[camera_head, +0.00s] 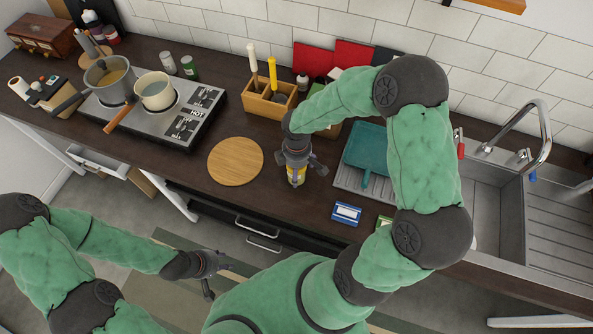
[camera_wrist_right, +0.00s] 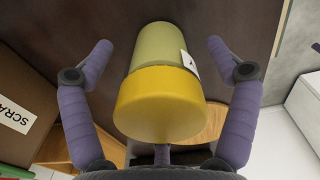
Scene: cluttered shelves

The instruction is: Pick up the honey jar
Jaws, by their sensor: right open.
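The honey jar (camera_wrist_right: 165,60) has a yellow lid and a pale yellow-green body with a white label patch, in the right wrist view. It sits between the two spread fingers of my right gripper (camera_wrist_right: 158,62), with gaps on both sides. In the head view my right gripper (camera_head: 301,158) is above the counter, over the jar (camera_head: 296,177), hiding most of it. My left gripper (camera_head: 216,278) is at the lower left, off the counter, with its fingers apart and nothing between them.
A round wooden board (camera_head: 236,161) lies left of the jar. A wooden utensil box (camera_head: 268,100) stands behind. A stove with pots (camera_head: 155,95) is at the left, the sink (camera_head: 497,205) at right.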

